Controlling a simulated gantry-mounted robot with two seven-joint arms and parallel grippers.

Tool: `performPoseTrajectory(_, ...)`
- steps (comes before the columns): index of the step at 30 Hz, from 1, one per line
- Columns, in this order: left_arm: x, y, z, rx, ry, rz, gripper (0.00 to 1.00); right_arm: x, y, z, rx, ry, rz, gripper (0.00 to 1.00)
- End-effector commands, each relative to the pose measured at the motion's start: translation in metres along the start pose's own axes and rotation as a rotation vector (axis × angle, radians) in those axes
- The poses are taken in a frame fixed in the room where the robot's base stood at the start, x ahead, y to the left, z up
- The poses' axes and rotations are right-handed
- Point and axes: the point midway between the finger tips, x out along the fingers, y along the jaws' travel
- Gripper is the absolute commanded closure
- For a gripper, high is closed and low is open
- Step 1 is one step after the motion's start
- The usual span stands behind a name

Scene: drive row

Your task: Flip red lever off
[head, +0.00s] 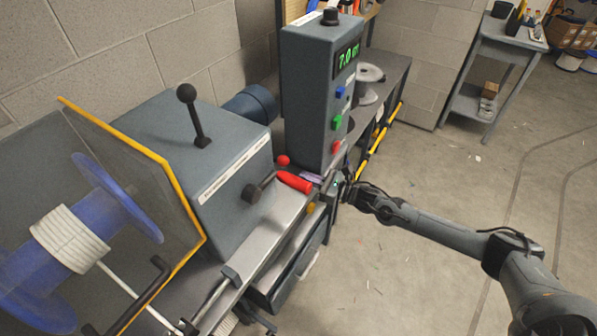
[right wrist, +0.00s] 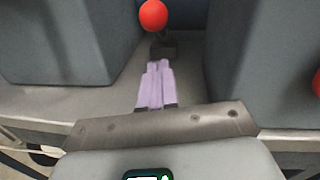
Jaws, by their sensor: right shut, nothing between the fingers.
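A red ball knob (head: 283,160) stands in the gap between the grey gearbox housing and the control box. In the right wrist view the red ball (right wrist: 153,15) sits on a short dark stem above a dark base, just beyond my fingertips. A red grip (head: 294,181) lies close in front of it in the head view. I cannot tell whether it joins the dark hub on the housing. My right gripper (head: 308,176) is at the bench edge, to the right of the red grip. Its pale purple fingers (right wrist: 155,68) are shut and empty, pointing at the knob's base. My left gripper is not in view.
The control box (head: 310,95) with a green display and coloured buttons rises beside my right gripper. The grey housing (head: 215,150) carries a black ball lever (head: 194,115). A yellow-edged guard (head: 150,150) covers a blue spool at left. The floor at right is open.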

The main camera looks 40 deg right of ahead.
Motion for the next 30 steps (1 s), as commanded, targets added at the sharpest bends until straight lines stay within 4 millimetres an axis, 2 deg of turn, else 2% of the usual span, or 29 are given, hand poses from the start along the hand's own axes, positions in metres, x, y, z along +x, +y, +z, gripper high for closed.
performPoseTrajectory(6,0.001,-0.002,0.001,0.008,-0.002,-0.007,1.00,0.021,0.000,0.019,-0.001,-0.001,-0.001,1.00)
performPoseTrajectory(12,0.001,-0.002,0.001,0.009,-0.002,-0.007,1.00,0.029,0.000,0.027,-0.001,0.000,0.000,1.00)
performPoseTrajectory(25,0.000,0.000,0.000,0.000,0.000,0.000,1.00,0.030,0.000,0.029,-0.001,0.001,-0.001,1.00)
performPoseTrajectory(30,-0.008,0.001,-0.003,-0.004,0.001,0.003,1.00,0.025,-0.005,0.034,0.000,0.017,-0.007,1.00)
